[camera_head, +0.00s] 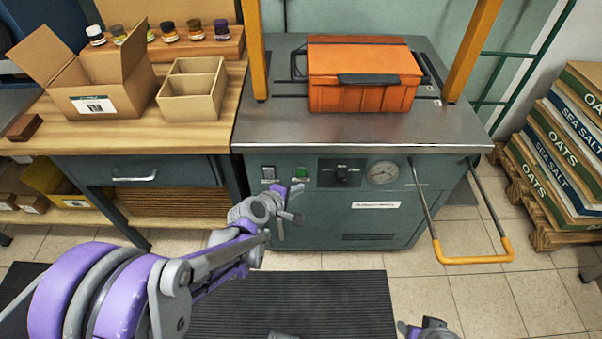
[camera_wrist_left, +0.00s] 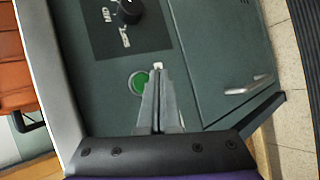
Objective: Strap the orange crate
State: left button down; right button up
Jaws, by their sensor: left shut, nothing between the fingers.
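The orange crate (camera_head: 362,75) sits with its lid on, on the steel top (camera_head: 270,118) of the strapping machine, between the posts of the yellow arch (camera_head: 474,50). No strap shows around it. The machine's front panel has a green button (camera_head: 302,173), a black knob (camera_head: 342,174) and a round gauge (camera_head: 383,172). My left gripper (camera_head: 297,203) is shut and empty in front of the panel, just below the green button. In the left wrist view, the closed fingertips (camera_wrist_left: 158,72) lie beside the green button (camera_wrist_left: 139,82); I cannot tell whether they touch the panel.
A wooden bench (camera_head: 140,137) on the left holds an open carton (camera_head: 95,85), a divided box (camera_head: 192,92) and several jars. A yellow-cornered bar (camera_head: 470,261) sticks out at the machine's right. Stacked sacks (camera_head: 560,140) stand on a pallet at far right. A dark mat (camera_head: 320,300) covers the floor.

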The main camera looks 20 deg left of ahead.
aim_at(304, 176)
pick_arm(q)
jog(key=shift+w+a, duration=0.2)
jog(key=shift+w, duration=0.35)
jog(key=shift+w+a, duration=0.15)
jog(key=shift+w, duration=0.4)
jog(key=shift+w, duration=0.15)
dwell(1.2)
jog(key=shift+w+a, duration=0.1)
jog(key=shift+w, duration=0.2)
jog(key=shift+w+a, duration=0.15)
jog(key=shift+w, duration=0.25)
dwell(0.6)
jog(key=shift+s, duration=0.1)
jog(key=shift+s+d, duration=0.25)
jog(key=shift+s, duration=0.5)
